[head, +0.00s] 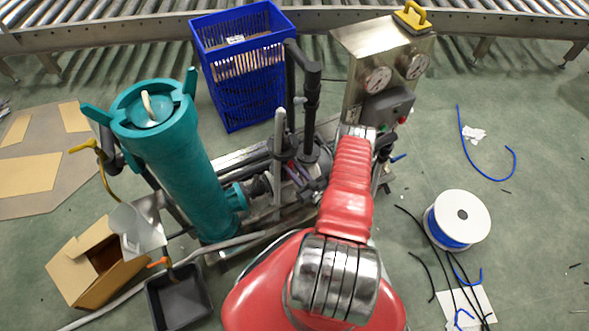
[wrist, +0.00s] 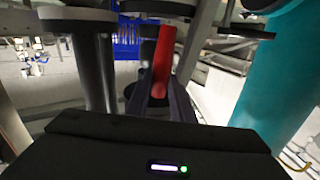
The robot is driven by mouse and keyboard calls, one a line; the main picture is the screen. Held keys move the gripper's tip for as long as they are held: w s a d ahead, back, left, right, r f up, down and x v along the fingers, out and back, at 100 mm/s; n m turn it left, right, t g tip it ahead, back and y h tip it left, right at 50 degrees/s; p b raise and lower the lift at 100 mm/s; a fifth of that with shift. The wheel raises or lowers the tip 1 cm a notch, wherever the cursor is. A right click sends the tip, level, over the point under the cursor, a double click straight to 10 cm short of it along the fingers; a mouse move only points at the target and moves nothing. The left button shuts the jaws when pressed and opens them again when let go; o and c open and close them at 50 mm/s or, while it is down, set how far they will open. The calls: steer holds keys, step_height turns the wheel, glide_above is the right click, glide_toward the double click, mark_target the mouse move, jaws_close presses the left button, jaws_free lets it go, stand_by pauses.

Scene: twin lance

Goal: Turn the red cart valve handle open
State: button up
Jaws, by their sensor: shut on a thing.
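The red valve handle (wrist: 163,58) shows in the wrist view as a narrow red bar, upright in the picture and leaning slightly right. Its lower end sits between the dark fingers of my gripper (wrist: 161,93), which is shut on it. The valve body behind the handle is not clear. In the head view my red arm reaches over the cart (head: 262,211) and hides the handle and my gripper.
A teal filter housing (head: 172,165) stands on the cart's left and shows close on the right in the wrist view (wrist: 285,70). A grey pipe (wrist: 92,70) is close on the left. A steel gauge box (head: 372,50) and blue crate (head: 240,85) stand behind.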

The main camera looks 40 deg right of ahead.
jaws_close()
steer(key=shift+a+n, duration=0.1)
steer(key=shift+n, duration=0.4)
steer(key=o, duration=0.8)
jaws_free()
steer(key=shift+s+a+r, duration=0.1)
steer(key=shift+s+a, duration=0.1)
steer(key=shift+s, duration=2.1)
steer(key=shift+s+a+f, duration=0.1)
steer(key=shift+s+a, duration=0.1)
steer(key=shift+s, duration=2.05)
steer(key=shift+s+a+r, duration=0.1)
steer(key=shift+s+a, duration=0.1)
steer(key=shift+s, duration=2.1)
